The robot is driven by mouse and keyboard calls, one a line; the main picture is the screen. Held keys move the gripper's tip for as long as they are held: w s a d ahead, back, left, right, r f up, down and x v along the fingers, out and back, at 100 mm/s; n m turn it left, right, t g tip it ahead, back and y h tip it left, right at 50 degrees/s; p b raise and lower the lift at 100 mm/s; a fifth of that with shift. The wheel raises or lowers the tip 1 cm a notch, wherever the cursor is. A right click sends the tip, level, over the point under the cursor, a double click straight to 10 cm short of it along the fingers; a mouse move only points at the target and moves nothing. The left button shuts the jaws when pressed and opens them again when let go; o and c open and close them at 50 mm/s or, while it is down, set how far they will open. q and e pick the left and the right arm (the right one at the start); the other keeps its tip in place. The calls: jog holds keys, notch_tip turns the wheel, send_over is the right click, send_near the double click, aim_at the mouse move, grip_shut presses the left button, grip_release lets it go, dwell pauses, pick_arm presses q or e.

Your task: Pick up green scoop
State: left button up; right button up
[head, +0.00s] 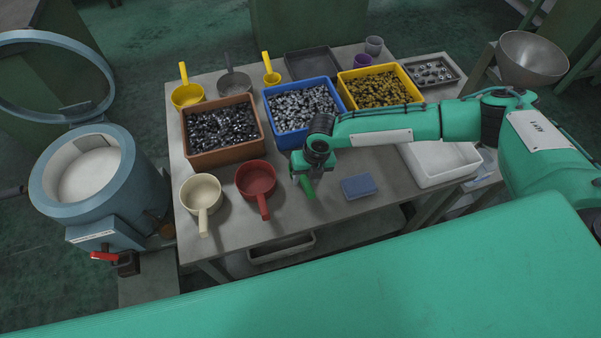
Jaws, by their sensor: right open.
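The green scoop (308,189) is mostly hidden under my right gripper. Only a short green piece, which looks like its handle, shows pointing towards the table's front edge. My right gripper (305,176) points down right over it, with its jaws open. I cannot tell whether the fingers are around the scoop or only above it. My left gripper is not in view.
The grey table (322,216) also carries a red scoop (256,180) and a cream scoop (201,193) to the left, and a blue block (359,186) to the right. Brown (219,158), blue (289,136) and yellow (380,72) bins of parts stand behind.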

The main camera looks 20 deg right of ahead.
aim_at(306, 181)
jog(key=shift+a+f+p, duration=0.1)
jog(key=shift+f+p, duration=0.2)
jog(key=f+p, duration=0.1)
jog(key=f, duration=0.2)
jog(key=shift+s+a+f, duration=0.1)
jog(key=shift+a+f, duration=0.1)
jog(key=shift+f, duration=0.55)
grip_shut()
jog(key=shift+r, duration=0.1)
notch_tip(306, 181, up, 20)
jog(key=b, duration=0.3)
jog(key=shift+b, duration=0.4)
